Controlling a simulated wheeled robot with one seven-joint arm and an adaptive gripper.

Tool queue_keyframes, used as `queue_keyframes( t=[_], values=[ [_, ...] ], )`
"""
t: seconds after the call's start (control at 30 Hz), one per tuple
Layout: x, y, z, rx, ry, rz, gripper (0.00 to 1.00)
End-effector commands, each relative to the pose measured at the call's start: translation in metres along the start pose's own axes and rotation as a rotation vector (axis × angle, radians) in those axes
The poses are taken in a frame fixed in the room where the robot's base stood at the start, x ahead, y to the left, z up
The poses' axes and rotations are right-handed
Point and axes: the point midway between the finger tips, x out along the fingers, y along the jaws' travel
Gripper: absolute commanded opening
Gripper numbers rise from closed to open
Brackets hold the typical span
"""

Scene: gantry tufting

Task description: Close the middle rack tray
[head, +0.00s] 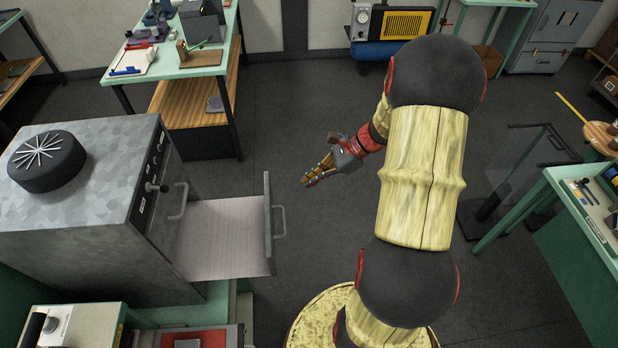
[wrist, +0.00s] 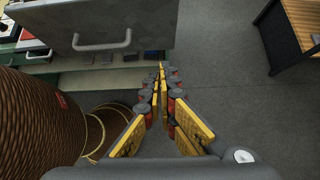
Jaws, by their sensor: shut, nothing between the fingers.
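The rack tray (head: 222,238) is pulled far out of the right side of a grey metal cabinet (head: 70,225). Its upright front plate (head: 268,215) carries a handle (head: 280,222) on the outer face. In the wrist view the front plate (wrist: 120,12) and its handle (wrist: 100,45) show at the upper left. My gripper (head: 308,180) is shut and empty, in the open to the right of the tray front, apart from it. Its fingertips (wrist: 161,70) point away from the wrist camera and meet below and right of the handle.
Another handle (head: 179,201) sits on the cabinet face above the tray, with a knob (head: 155,188) nearby. A green-framed bench (head: 185,75) stands behind. A lower bench with a red item (head: 200,338) is at the front left. Grey floor (head: 300,110) is clear around my gripper.

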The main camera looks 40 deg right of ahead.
Motion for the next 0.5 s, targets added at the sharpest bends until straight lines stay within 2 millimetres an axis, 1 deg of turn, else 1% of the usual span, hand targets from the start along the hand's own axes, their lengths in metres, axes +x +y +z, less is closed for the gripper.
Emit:
queue_keyframes(
  t=[0.03, 0.1, 0.3, 0.37, 0.4, 0.5],
  values=[
    [0.010, 0.001, 0.000, 0.000, -0.001, 0.004, 0.00],
    [0.025, 0.001, 0.000, -0.001, 0.000, 0.004, 0.00],
    [0.064, 0.001, 0.000, -0.002, 0.001, 0.004, 0.00],
    [0.073, 0.001, 0.003, -0.003, 0.001, 0.003, 0.00],
    [0.076, 0.001, 0.009, -0.005, 0.001, 0.003, 0.00],
    [0.085, 0.001, 0.018, -0.004, 0.001, 0.002, 0.00]
  ],
)
